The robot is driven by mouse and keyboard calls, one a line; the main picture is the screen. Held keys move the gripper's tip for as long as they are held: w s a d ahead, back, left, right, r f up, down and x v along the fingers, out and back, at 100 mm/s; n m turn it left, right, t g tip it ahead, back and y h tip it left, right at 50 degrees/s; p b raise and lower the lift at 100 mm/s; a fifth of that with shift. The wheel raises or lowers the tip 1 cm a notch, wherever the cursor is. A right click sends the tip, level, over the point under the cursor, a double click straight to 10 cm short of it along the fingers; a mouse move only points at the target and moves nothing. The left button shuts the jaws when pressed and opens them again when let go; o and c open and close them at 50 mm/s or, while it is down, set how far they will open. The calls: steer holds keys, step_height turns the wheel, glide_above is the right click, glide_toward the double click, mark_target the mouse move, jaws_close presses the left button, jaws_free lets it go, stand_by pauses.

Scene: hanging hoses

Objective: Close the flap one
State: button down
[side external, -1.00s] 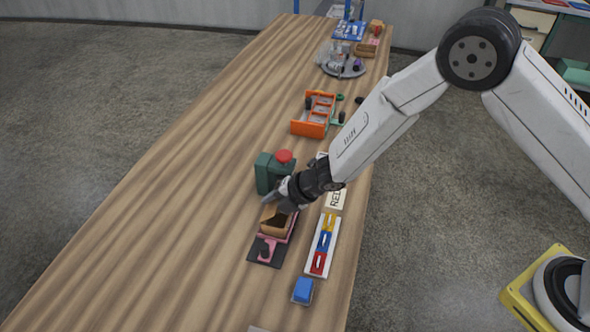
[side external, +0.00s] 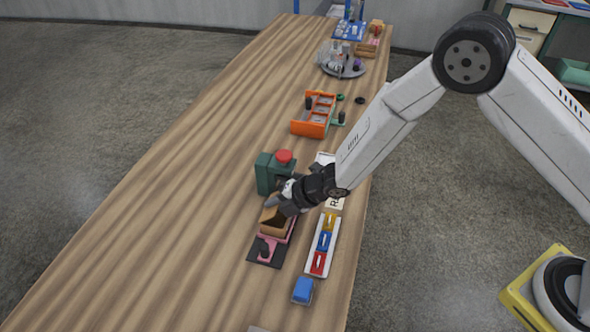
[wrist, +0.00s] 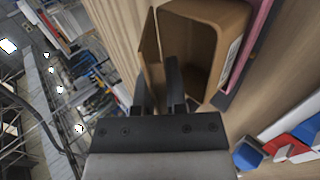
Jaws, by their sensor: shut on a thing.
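A small brown open box (side external: 275,230) stands on the dark and pink holder near the table's front. In the wrist view its open side faces me, with the dark inside showing (wrist: 197,50). A thin brown flap (wrist: 150,45) stands out along the box's left side there. My gripper (wrist: 156,74) is shut on this flap, with one finger on each side of it. In the side view my gripper (side external: 275,204) is at the box's far upper edge and hides part of it. I cannot read any number on the flap.
A green block with a red button (side external: 284,157) stands just behind the gripper. A white tray with yellow, blue and red pieces (side external: 323,243) lies to the right, and a blue block (side external: 303,290) is in front. The table's left side is clear.

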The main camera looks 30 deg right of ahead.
steer(key=shift+s+d+f+t+y, duration=0.2)
steer(key=shift+f+t+y, duration=0.1)
steer(key=shift+t+y, duration=0.5)
steer(key=shift+s+d+f+t+y, duration=0.15)
steer(key=shift+f+t+y, duration=0.15)
steer(key=shift+t+y, duration=0.45)
steer(key=shift+w, duration=0.1)
steer(key=c, duration=0.8)
jaws_free()
steer(key=shift+h, duration=0.35)
